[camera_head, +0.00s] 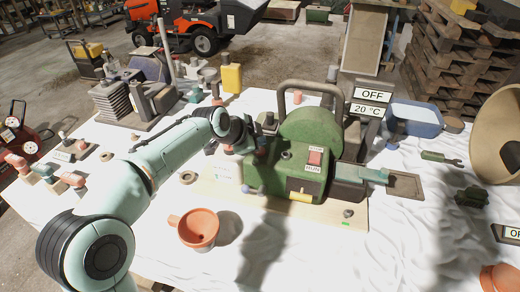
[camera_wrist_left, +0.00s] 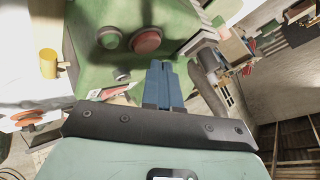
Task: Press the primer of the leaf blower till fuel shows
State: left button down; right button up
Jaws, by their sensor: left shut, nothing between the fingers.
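The leaf blower (camera_head: 311,133) is a green machine with a dark carrying handle and a red switch (camera_head: 315,157), standing on a pale board. My left gripper (camera_head: 262,146) is at its left side, partly hidden by my own wrist. In the left wrist view my left gripper's blue fingers (camera_wrist_left: 163,84) are shut together and empty, close to the green body (camera_wrist_left: 150,14). I cannot tell for sure which is the primer, nor whether the fingers touch anything. No fuel is discernible. My right gripper is not in view.
An orange funnel-like cup (camera_head: 198,228) stands in front of the board. Signs reading OFF (camera_head: 372,95) and 20 °C (camera_head: 371,110) stand behind the blower. A blue container (camera_head: 414,118) and a large tan cone (camera_head: 498,135) are at right. The front-middle white tabletop is largely clear.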

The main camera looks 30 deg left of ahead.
pick_arm(q)
jog(key=shift+f, duration=0.1)
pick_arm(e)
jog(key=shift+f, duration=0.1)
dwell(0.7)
pick_arm(q)
jog(key=shift+f+b, duration=0.35)
jog(key=shift+b, duration=0.1)
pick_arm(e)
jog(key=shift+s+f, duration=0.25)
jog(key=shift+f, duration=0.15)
pick_arm(q)
jog(key=shift+f+b, duration=0.45)
jog(key=shift+f, duration=0.15)
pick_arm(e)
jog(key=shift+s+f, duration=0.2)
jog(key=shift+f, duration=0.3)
pick_arm(q)
jog(key=shift+r, duration=0.1)
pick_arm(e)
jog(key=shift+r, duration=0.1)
pick_arm(q)
jog(key=shift+r+p, duration=0.6)
jog(key=shift+r, duration=0.25)
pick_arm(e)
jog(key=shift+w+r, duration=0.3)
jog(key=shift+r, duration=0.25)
